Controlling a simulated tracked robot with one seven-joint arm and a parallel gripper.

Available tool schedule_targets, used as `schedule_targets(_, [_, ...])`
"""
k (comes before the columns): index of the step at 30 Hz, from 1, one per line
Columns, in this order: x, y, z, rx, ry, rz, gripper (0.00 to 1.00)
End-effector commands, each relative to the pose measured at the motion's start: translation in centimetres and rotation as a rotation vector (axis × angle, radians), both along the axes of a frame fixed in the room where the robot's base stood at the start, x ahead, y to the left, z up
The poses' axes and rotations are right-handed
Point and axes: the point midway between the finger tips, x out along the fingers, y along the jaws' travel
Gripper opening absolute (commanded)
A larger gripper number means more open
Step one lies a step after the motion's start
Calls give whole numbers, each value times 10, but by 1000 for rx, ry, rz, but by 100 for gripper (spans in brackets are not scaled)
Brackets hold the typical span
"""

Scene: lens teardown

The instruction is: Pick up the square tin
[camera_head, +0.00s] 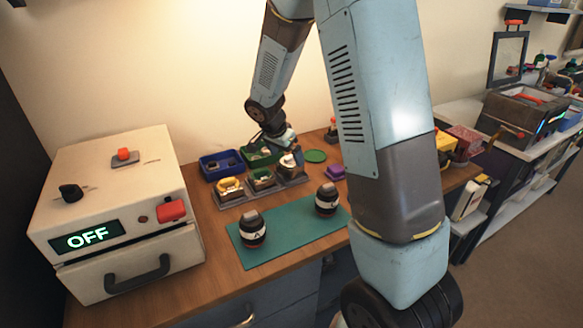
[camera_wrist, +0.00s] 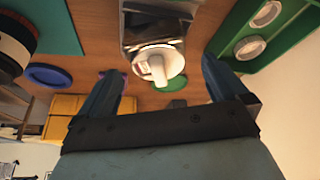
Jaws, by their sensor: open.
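My gripper (camera_head: 288,148) is over the back of the bench, by the right end of a row of small holders. In the wrist view my gripper (camera_wrist: 161,66) is open, with a finger on either side and nothing clearly held. A square-sided, shiny metal piece (camera_wrist: 155,22), which may be the square tin, shows at the top of that view beyond the fingertips. A white round part with a knob (camera_wrist: 158,65) shows at its near end, between the fingertips. In the head view this spot is partly hidden by my gripper. I cannot tell contact.
A green tray (camera_wrist: 238,20) with white rings lies beside the right finger. A blue tray (camera_head: 222,166), a yellow-topped holder (camera_head: 230,186), a green disc (camera_head: 315,156) and a purple piece (camera_head: 335,172) are nearby. Two dark lenses (camera_head: 252,229) stand on the teal mat (camera_head: 290,240).

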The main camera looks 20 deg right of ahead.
Motion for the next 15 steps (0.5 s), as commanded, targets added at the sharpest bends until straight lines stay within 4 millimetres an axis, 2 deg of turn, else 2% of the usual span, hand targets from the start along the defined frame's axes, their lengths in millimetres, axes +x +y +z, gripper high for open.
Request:
schedule_targets(9, [7,-14,-36,-1,3,0,100])
schedule_targets(15, [9,-17,-44,0,0,-1,100])
